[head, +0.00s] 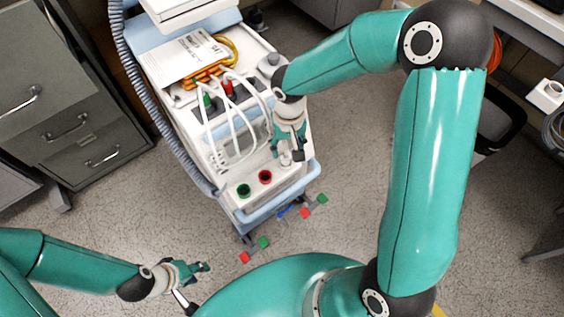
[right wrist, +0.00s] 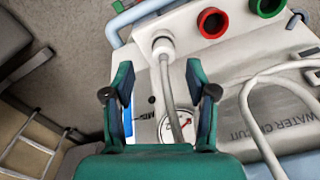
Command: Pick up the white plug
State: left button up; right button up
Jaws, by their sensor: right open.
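The white plug (right wrist: 163,45) stands on the white machine top in the right wrist view, with a grey-white cable running from it toward my gripper. My right gripper (right wrist: 158,76) is open, its two green and black fingers apart on either side of the cable, with the plug just beyond the fingertips. In the head view, my right gripper (head: 288,146) is over the right side of the machine, and the plug is hard to make out there. My left gripper (head: 196,268) is low at the left, away from the machine; its opening is too small to judge.
A red socket (right wrist: 212,22) and a green socket (right wrist: 268,7) sit beside the plug. A round gauge (right wrist: 176,126) lies below the fingers. White hoses (head: 236,125) loop over the machine. Grey drawer cabinets (head: 75,100) stand left; open floor lies in front.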

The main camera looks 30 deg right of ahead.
aim_at(286, 154)
jog(key=f, duration=0.4)
jog(key=shift+a+f+b, duration=0.2)
jog(key=shift+f+b, duration=0.2)
jog(key=shift+w, duration=0.1)
grip_shut()
